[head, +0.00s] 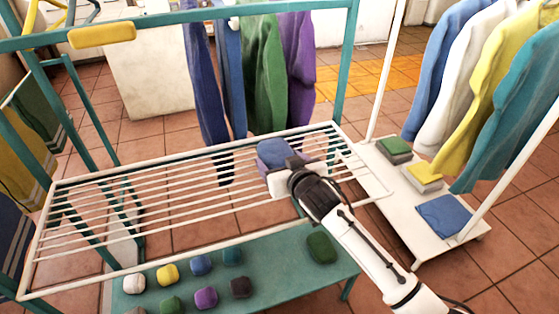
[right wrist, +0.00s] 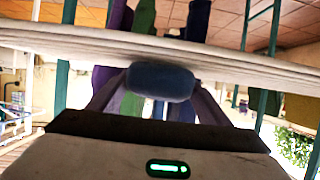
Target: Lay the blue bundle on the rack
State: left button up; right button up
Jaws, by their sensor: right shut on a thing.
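The blue bundle (head: 274,152) is held at the tip of my right gripper (head: 284,168), over the far right part of the white slatted rack (head: 190,154). In the right wrist view the bundle (right wrist: 160,80) sits between the fingers, which are shut on it. White rack bars (right wrist: 60,40) pass just behind it. I cannot tell whether the bundle touches the slats. The slats around it look empty. My left gripper is not in view.
A teal shelf (head: 270,261) below the rack holds several small coloured bundles and a dark green one (head: 321,248). Long garments (head: 262,75) hang from the teal rail behind. At right, a white stand (head: 400,188) holds folded cloths under hanging clothes.

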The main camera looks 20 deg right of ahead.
jog(key=shift+r, duration=0.1)
jog(key=o, duration=1.1)
jog(key=p+v, duration=0.1)
jog(key=v, duration=1.1)
